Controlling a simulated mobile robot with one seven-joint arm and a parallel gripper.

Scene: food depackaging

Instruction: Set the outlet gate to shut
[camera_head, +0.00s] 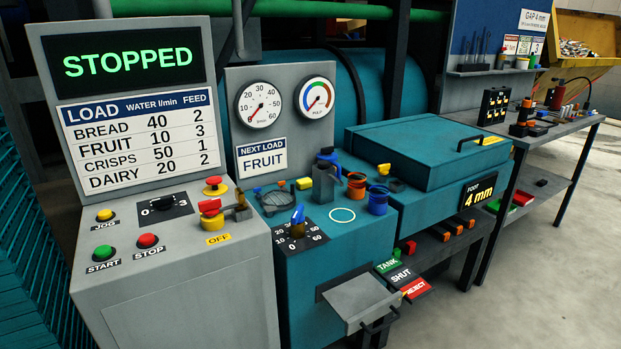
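The outlet gate's position labels fan out at the front of the teal machine: a green TANK label (387,266), a dark SHUT label (401,277) and a red REJECT label (415,288). A grey tray-like chute (358,296) juts out just left of them, with a dark bar (380,322) at its front edge. I cannot make out a gate lever clearly or tell which label the gate is set to. My gripper is not in view.
A grey control panel (180,260) stands at the left, its display (128,62) reading STOPPED. A teal lidded box (425,155) sits behind the labels. A workbench (560,128) with small items stands at the right. Bare floor (540,270) lies at the lower right.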

